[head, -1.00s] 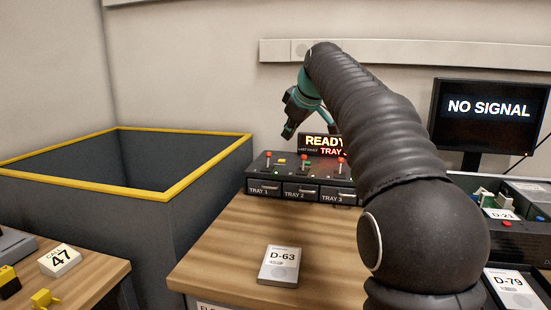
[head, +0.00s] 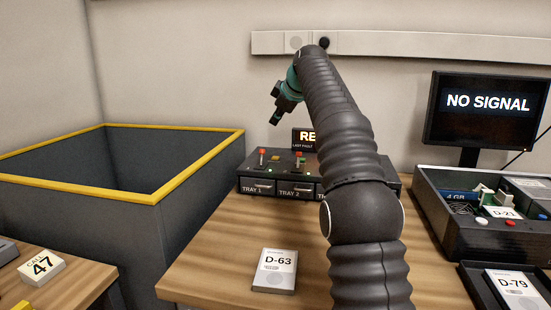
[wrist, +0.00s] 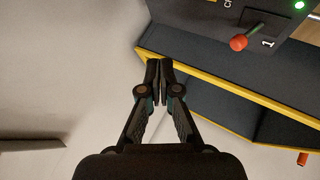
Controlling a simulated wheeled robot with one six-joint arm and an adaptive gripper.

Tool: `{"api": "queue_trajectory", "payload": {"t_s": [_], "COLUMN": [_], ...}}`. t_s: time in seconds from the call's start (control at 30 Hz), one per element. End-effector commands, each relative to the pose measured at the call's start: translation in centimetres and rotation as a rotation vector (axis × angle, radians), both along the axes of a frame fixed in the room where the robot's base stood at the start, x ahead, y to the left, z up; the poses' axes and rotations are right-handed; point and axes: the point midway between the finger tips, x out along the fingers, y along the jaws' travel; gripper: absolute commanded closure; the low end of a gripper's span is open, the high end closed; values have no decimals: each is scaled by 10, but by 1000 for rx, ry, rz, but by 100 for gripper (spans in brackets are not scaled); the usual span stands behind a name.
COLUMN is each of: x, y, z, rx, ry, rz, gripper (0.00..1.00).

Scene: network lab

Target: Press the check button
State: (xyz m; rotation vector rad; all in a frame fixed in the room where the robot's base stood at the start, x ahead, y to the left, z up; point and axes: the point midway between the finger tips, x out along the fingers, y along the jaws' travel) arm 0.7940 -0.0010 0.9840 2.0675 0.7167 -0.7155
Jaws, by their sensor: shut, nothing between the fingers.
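My gripper (head: 276,118) hangs in the air above and behind the left part of the dark tray console (head: 262,173). Its fingers (wrist: 159,68) are together and empty in the wrist view. The console has red-tipped levers (head: 262,154) on top and a small yellow piece (head: 274,159) beside the left lever; I cannot tell whether that is the check button. In the wrist view a red-tipped lever (wrist: 239,43) by a "1" and a green light (wrist: 299,5) show at the upper right, apart from the fingers. My arm hides the console's right part.
A lit display (head: 306,137) stands behind the console, mostly covered by my arm. A grey bin with a yellow rim (head: 200,168) stands left. An open box (head: 455,225) and a NO SIGNAL monitor (head: 487,107) are right.

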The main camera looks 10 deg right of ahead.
Motion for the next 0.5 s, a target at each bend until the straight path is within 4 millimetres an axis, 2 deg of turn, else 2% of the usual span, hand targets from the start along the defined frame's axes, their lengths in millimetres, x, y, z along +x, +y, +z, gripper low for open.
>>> {"api": "queue_trajectory", "payload": {"t_s": [0.17,0.5], "x": [-1,-1], "y": [0,0], "z": [-13,-62], "rx": [2,0], "ry": [1,-1], "rz": [-1,-1], "gripper": [100,100]}}
